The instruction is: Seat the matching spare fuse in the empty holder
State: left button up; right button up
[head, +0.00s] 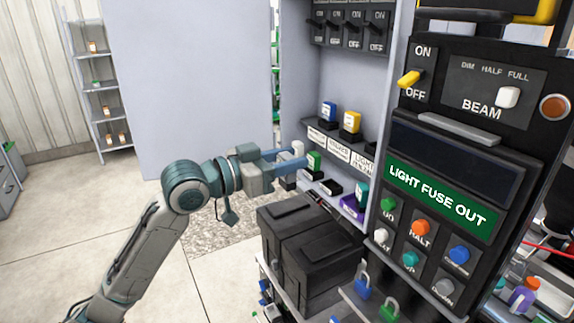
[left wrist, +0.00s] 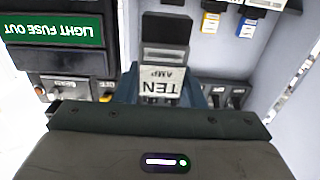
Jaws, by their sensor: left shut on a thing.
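My left gripper (head: 299,160) reaches into the grey cabinet from the left, shut on a fuse. In the left wrist view the fuse (left wrist: 158,87) shows a white face reading TEN AMP, upside down, between the fingers. A green block (head: 315,161) shows at the fingertips in the head view; I cannot tell whether it is gripped or behind them. A blue fuse (head: 328,111) and a yellow fuse (head: 351,121) stand in black holders on the labelled rail (head: 340,150). A teal fuse (head: 361,195) stands lower right. The empty holder cannot be made out for certain. My right gripper is out of view.
A panel at the right has a green sign (head: 437,200) reading LIGHT FUSE OUT, with switches and coloured buttons. Black cases (head: 310,245) stand below my gripper. Padlocks (head: 363,287) hang at the front. Breaker switches (head: 348,30) are above. Open floor lies at left.

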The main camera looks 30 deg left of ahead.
aim_at(287, 155)
pick_arm(q)
jog(key=shift+r, duration=3.65)
